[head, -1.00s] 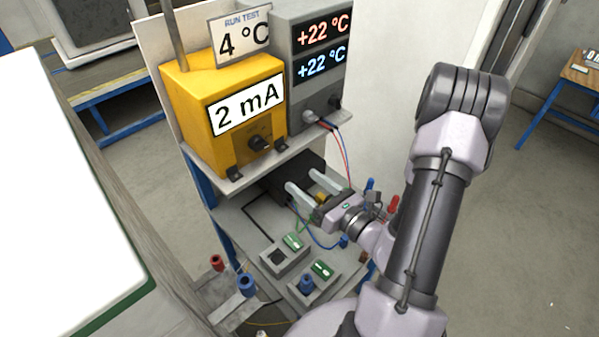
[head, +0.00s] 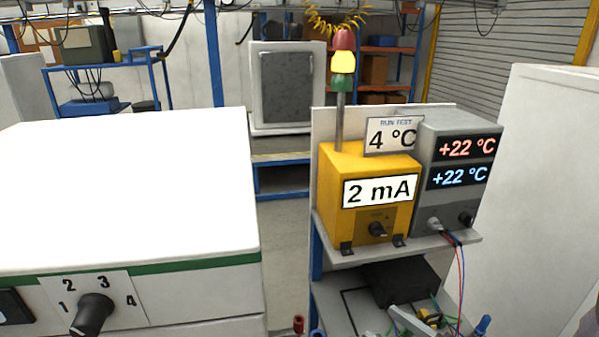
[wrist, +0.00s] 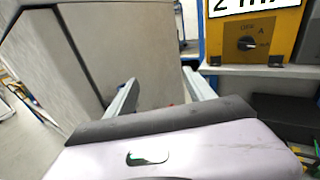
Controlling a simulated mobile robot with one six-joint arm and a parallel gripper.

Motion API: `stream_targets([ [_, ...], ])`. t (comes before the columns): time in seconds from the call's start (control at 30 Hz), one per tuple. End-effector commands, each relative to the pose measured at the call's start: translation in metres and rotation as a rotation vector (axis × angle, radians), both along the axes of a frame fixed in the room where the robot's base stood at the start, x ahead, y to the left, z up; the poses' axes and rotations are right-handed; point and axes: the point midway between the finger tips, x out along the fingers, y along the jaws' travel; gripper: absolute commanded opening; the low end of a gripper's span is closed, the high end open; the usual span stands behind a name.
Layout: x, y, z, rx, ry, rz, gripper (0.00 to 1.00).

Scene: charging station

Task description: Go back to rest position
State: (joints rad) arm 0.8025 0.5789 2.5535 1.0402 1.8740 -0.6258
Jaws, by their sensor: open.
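My gripper (wrist: 160,92) is in the lower half of the wrist view, its two pale fingers wide apart with nothing between them. A grey panelled cabinet side (wrist: 120,50) lies beyond the fingers. In the head view only pale finger-like parts show at the bottom edge, right of centre, below the black box (head: 395,282); the rest of my arm is mostly out of view. The yellow meter (head: 370,170) reads 2 mA; its lower part and dial show at the upper right of the wrist view (wrist: 250,35).
The grey unit (head: 460,160) shows +22 °C twice, with red and blue leads hanging from it. The shelf (head: 345,258) carries both instruments. A white-topped cabinet (head: 130,190) with a numbered knob (head: 92,314) stands at left. Bare floor shows between them.

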Motion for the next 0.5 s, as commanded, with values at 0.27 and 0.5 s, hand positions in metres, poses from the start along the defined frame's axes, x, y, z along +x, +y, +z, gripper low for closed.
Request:
stream_targets([
  [0.27,-0.086,0.114,-0.037,-0.498,-0.106,0.656,0.63],
  [0.5,-0.153,0.095,-0.107,-1.507,-0.397,1.111,0.63],
])
